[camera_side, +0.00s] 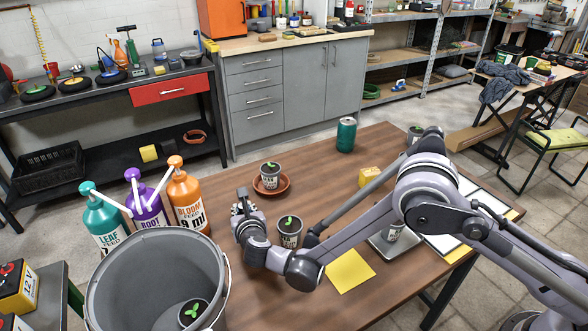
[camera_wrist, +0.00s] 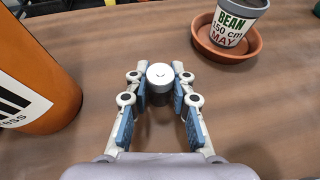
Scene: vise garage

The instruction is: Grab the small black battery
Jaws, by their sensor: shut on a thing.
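The small black battery (camera_wrist: 158,76) stands upright between the fingers in the wrist view, its round silver end towards the camera and a strip of its dark side showing. My gripper (camera_wrist: 159,98) is shut on it, with one blue-padded finger on each side. In the side view my gripper (camera_side: 243,208) is low over the wooden table, between the orange bottle and the potted seedlings. I cannot make out the battery clearly there. I cannot tell whether its lower end touches the table.
An orange bottle (camera_side: 187,198) stands left of my gripper, beside purple (camera_side: 148,207) and teal (camera_side: 103,222) bottles. A potted seedling (camera_side: 270,178) in a terracotta saucer (camera_side: 285,190) is behind it; another pot (camera_side: 289,234) is close right. A grey bucket (camera_side: 115,285) is in front.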

